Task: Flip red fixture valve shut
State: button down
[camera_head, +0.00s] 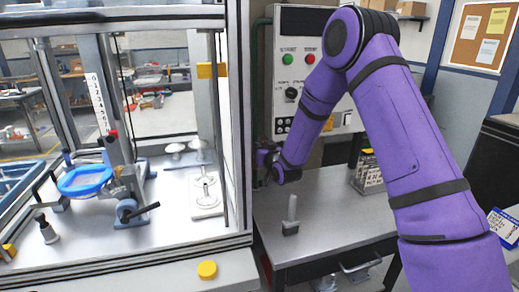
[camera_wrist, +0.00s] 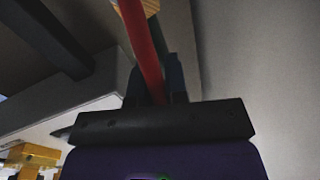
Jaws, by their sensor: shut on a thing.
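In the wrist view a long red lever (camera_wrist: 143,45), apparently the red fixture valve's handle, runs down between the fingers of my gripper (camera_wrist: 157,82). The fingers are shut on it. A wooden-coloured piece (camera_wrist: 150,7) shows at its upper end; the valve body cannot be made out. In the head view my purple arm reaches in from the right, and its wrist end is beside the right post of the machine enclosure (camera_head: 240,110). The fingertips and the red lever cannot be made out there.
A control panel (camera_head: 300,60) with green and red buttons stands behind my arm. A metal table (camera_head: 335,215) holds a small upright brush-like item (camera_head: 291,215). Inside the enclosure is a blue-ringed fixture (camera_head: 85,180). A yellow button (camera_head: 207,269) is on its front ledge.

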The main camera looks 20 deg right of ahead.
jog(key=shift+d+f+m+t, duration=0.2)
jog(key=shift+d+m, duration=0.4)
jog(key=shift+m, duration=0.4)
jog(key=shift+d+f+m+t, duration=0.25)
jog(key=shift+d+m, duration=0.3)
jog(key=shift+m, duration=0.45)
jog(key=shift+d+f+m+t, duration=0.2)
jog(key=shift+d+m, duration=0.4)
jog(key=shift+m, duration=0.4)
jog(key=c, duration=1.1)
grip_release()
jog(key=shift+c, duration=0.2)
